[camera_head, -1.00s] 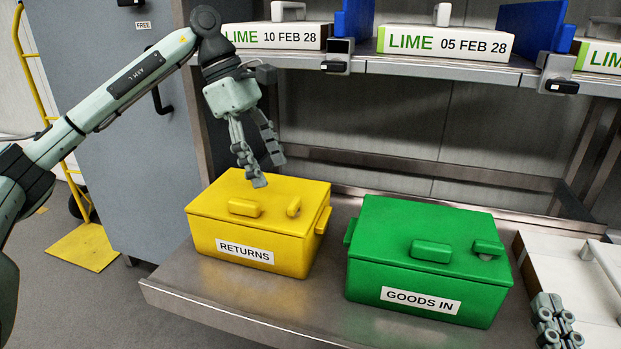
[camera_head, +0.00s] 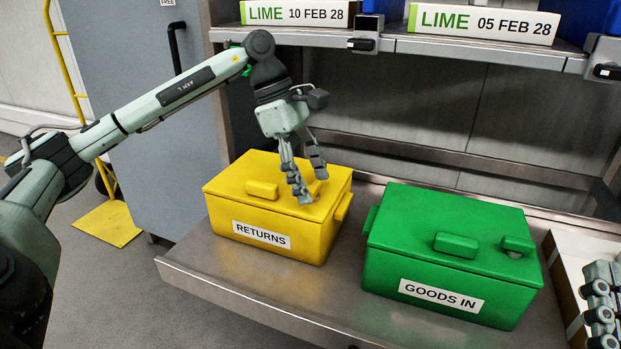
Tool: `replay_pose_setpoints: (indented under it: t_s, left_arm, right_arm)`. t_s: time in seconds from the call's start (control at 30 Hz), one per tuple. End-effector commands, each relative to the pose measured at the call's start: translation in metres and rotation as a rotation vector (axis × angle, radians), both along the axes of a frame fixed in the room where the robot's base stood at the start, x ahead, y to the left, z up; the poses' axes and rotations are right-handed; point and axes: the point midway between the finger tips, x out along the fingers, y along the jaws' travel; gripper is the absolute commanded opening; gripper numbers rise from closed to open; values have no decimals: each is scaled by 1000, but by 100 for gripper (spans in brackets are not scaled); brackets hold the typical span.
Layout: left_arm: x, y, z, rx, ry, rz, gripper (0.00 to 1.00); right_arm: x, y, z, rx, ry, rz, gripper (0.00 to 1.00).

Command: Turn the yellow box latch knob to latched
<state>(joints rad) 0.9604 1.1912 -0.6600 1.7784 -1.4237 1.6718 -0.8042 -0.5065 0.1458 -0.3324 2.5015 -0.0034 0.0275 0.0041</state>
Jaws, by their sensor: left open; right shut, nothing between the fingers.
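The yellow box (camera_head: 225,207), labelled RETURNS, stands on the steel bench with its lid on. A yellow handle (camera_head: 262,190) is on the lid. The latch knob (camera_head: 315,188), to the right of the handle, is mostly hidden behind my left fingers, so its angle cannot be read. My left gripper (camera_head: 311,186) is open and points down at the knob, with its fingertips close to the lid on either side of it. Whether they touch the knob cannot be told. My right gripper (camera_head: 598,314) is shut and empty at the right edge, partly cut off.
A green box (camera_head: 385,255) labelled GOODS IN stands right of the yellow box, with a narrow gap between. A white tray (camera_head: 561,268) is at the far right. A shelf (camera_head: 470,52) with LIME boxes (camera_head: 484,20) runs above. The bench front (camera_head: 250,295) is clear.

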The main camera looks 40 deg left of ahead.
Motion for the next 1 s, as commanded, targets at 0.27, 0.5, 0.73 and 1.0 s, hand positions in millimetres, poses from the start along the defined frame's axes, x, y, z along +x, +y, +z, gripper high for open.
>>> replay_pose_setpoints:
  t_s: [0.27, 0.5, 0.73, 1.0]
  left_arm:
    - [0, 0, 0, 0, 0, 0, 38]
    - [0, 0, 0, 0, 0, 0, 12]
    - [0, 0, 0, 0, -1, 24, 12]
    - [-1, 0, -1, 2, -1, 162, 12]
  right_arm:
    - [0, 0, 0, 0, 1, 0, 0]
    - [0, 0, 0, 0, 1, 0, 0]
    - [0, 0, 0, 1, -2, 0, 0]
    - [-2, -1, 3, 10, -26, -1, 0]
